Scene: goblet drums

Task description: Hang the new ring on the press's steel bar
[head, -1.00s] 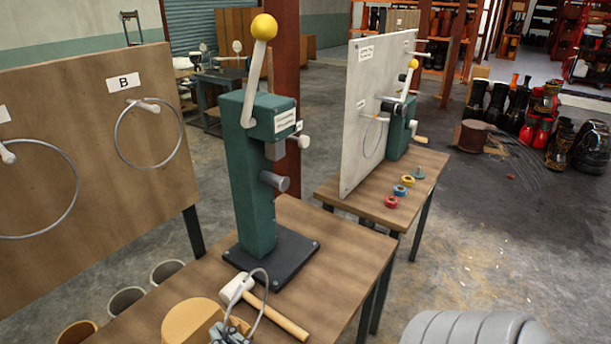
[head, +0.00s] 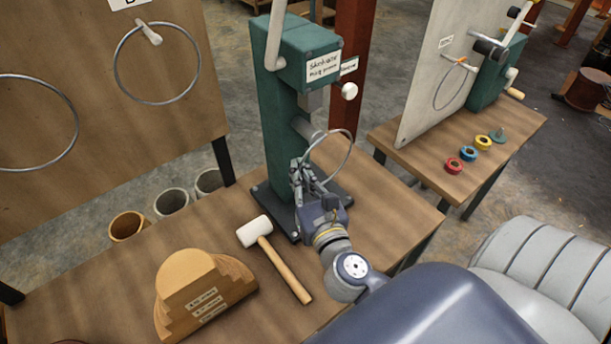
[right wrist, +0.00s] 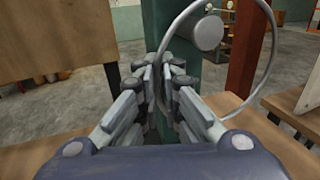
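The green press (head: 283,105) stands on a dark base plate on the wooden table. Its grey steel bar (head: 306,130) sticks out of the column toward me. My right gripper (head: 304,178) is closed on the thin metal ring (head: 350,150), low in front of the column. The ring stands up from the fingers, beside the bar's end. In the right wrist view, the bar's round end (right wrist: 207,33) shows inside the ring's outline (right wrist: 268,62); I cannot tell whether the ring is around the bar or only in front of it. My left gripper is out of view.
A white-headed mallet (head: 272,250) and a stepped wooden block (head: 195,285) lie on the table (head: 350,215) left of my arm. A board at left carries hung rings (head: 118,80). A second table (head: 420,150) stands at right with a panel and small coloured rolls.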

